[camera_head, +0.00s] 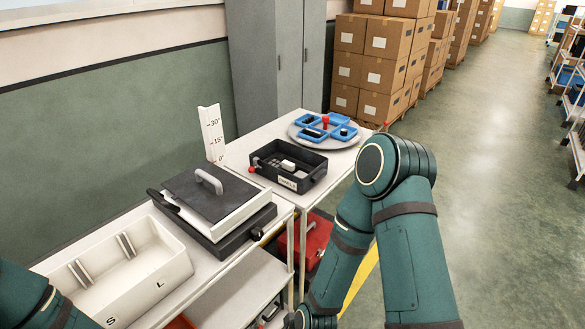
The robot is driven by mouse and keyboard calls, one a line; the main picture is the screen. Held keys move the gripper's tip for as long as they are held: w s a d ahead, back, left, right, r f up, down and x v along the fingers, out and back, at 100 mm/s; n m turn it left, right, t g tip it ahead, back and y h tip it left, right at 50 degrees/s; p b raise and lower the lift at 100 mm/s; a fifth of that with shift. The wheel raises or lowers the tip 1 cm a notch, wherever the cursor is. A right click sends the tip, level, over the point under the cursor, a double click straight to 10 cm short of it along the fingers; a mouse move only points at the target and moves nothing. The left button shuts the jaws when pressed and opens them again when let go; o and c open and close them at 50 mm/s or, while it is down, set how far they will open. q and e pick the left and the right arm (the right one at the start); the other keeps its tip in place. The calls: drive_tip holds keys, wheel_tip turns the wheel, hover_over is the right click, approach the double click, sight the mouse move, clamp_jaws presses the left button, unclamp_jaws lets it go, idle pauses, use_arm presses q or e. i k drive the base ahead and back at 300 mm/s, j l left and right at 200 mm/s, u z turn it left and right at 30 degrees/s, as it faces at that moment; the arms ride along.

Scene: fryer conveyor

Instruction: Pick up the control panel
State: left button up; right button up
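A black tray (315,179) with a label that seems to read "PANELS" sits on the white table, right of the middle of the head view. A small white piece (288,165) and darker parts lie inside it; I cannot tell for sure which is the control panel. A red knob shows at the tray's left corner. My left arm enters at the bottom left corner and my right arm stands bent at the right of the picture. Neither gripper shows.
A dark lidded box with a grey handle (208,180) stands left of the tray, beside an angle scale (211,134). A white bin (176,268) marked S and L is nearer. A round turntable (347,141) with blue trays is behind. Stacked cartons stand farther back.

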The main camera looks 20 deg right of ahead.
sight(288, 166)
drive_tip(key=i+l, duration=0.1)
drive_tip(key=l, duration=0.3)
drive_tip(key=i+l, duration=0.15)
drive_tip(key=l, duration=0.2)
drive_tip(key=i+l, duration=0.1)
drive_tip(key=l, duration=0.3)
drive_tip(key=i+l, duration=0.15)
drive_tip(key=l, duration=0.2)
drive_tip(key=i+l, duration=0.1)
drive_tip(key=l, duration=0.3)
